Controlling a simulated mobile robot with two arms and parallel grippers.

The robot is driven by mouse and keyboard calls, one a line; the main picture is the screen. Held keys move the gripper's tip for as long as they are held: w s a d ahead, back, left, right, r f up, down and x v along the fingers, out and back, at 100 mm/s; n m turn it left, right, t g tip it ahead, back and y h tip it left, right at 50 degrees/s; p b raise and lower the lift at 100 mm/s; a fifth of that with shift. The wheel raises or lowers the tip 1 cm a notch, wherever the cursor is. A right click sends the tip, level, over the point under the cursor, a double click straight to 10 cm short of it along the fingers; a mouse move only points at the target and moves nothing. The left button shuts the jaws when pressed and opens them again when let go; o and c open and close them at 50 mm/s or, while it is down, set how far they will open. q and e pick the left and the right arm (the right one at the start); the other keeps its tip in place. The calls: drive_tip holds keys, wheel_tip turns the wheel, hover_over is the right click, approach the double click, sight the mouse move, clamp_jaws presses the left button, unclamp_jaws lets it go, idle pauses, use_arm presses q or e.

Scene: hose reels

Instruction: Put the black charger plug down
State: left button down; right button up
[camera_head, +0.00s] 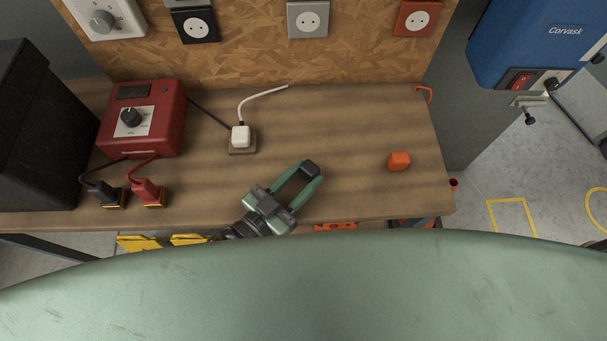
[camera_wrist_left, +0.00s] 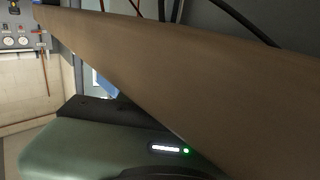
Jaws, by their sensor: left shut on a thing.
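My left gripper (camera_head: 306,172) has green fingers and reaches over the wooden workbench (camera_head: 345,130) from its front edge. It is shut on the black charger plug (camera_head: 311,167), a small dark block between the fingertips. In the head view I cannot tell whether the plug touches the bench top or hangs just above it. The plug does not show in the left wrist view, where a broad brown surface (camera_wrist_left: 190,75) fills much of the picture. My right gripper is not in view.
A white plug (camera_head: 240,137) with a cable stands to the left. A red box (camera_head: 143,118), a black plug (camera_head: 106,194) and a red plug (camera_head: 148,192) are further left. Bare wood surrounds the gripper.

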use_arm(q)
drive_tip(key=shift+s+f, duration=0.15)
drive_tip(key=shift+f, duration=0.45)
drive_tip(key=c, duration=0.9)
unclamp_jaws()
drive_tip(key=shift+f, duration=0.1)
drive_tip(key=shift+c, duration=0.2)
drive_tip(key=shift+s+f, duration=0.1)
drive_tip(key=shift+r, duration=0.65)
drive_tip(key=b+v, duration=0.1)
drive_tip(key=v, duration=0.9)
drive_tip(key=shift+a+r+b, duration=0.1)
drive_tip(key=shift+a+b, duration=0.05)
drive_tip(key=shift+b, duration=0.2)
drive_tip(key=shift+s+a+r, duration=0.2)
drive_tip(key=shift+s+a, duration=0.25)
drive_tip(key=shift+a, duration=0.15)
